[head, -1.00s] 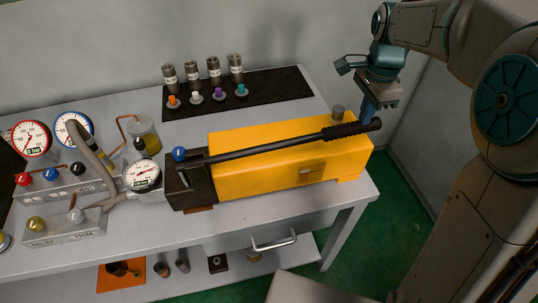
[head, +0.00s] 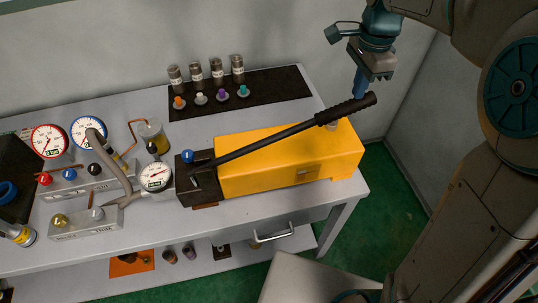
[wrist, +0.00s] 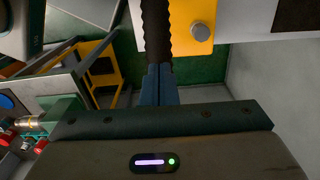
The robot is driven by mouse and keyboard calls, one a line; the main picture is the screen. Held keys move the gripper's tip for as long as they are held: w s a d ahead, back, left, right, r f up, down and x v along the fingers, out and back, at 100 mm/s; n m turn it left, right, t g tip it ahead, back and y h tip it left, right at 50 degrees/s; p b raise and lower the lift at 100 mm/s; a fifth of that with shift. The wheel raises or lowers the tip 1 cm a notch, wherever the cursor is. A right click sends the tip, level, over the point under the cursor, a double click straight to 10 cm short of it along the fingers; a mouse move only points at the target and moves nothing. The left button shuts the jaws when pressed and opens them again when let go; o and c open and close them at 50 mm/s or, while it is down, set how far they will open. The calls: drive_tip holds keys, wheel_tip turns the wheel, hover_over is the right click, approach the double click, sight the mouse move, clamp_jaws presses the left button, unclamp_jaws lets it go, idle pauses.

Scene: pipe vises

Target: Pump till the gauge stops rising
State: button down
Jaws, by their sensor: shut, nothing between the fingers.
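The yellow hand pump (head: 280,165) stands on the bench. Its long black lever (head: 265,140) slopes up to the right and ends in a ribbed grip (head: 345,108). My gripper (head: 358,96) is shut at the outer end of that grip, with its blue fingertips close behind it. In the wrist view, the shut fingers (wrist: 158,68) meet the end of the ribbed grip (wrist: 157,30), with nothing seen between them; whether they touch it is unclear. The round white pump gauge (head: 156,176) sits left of the pump; its reading is too small to tell.
A red-rimmed gauge (head: 49,141) and a blue-rimmed gauge (head: 88,133) stand at the left behind a valve block (head: 85,185). An oil jar (head: 152,140) stands behind the pump gauge. Several small bottles stand on a black mat (head: 285,92). Green floor lies right of the bench.

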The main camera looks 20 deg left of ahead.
sight(360, 105)
idle(0.6)
drive_tip(key=shift+w+d+f+b, duration=0.1)
drive_tip(key=shift+d+f+b, duration=0.1)
drive_tip(key=shift+f+b, duration=0.65)
drive_tip(key=shift+w+d+f+b, duration=0.2)
drive_tip(key=shift+f+b, duration=0.4)
drive_tip(key=shift+f, duration=0.5)
drive_tip(key=shift+w+d+f+b, duration=0.1)
drive_tip(key=shift+d+f+b, duration=0.15)
drive_tip(key=shift+f+b, duration=0.6)
drive_tip(key=shift+s+f, duration=0.15)
drive_tip(key=f+b, duration=0.2)
drive_tip(key=f, duration=0.1)
drive_tip(key=d+f+b, duration=0.1)
drive_tip(key=shift+w+f, duration=0.35)
drive_tip(key=shift+f, duration=0.05)
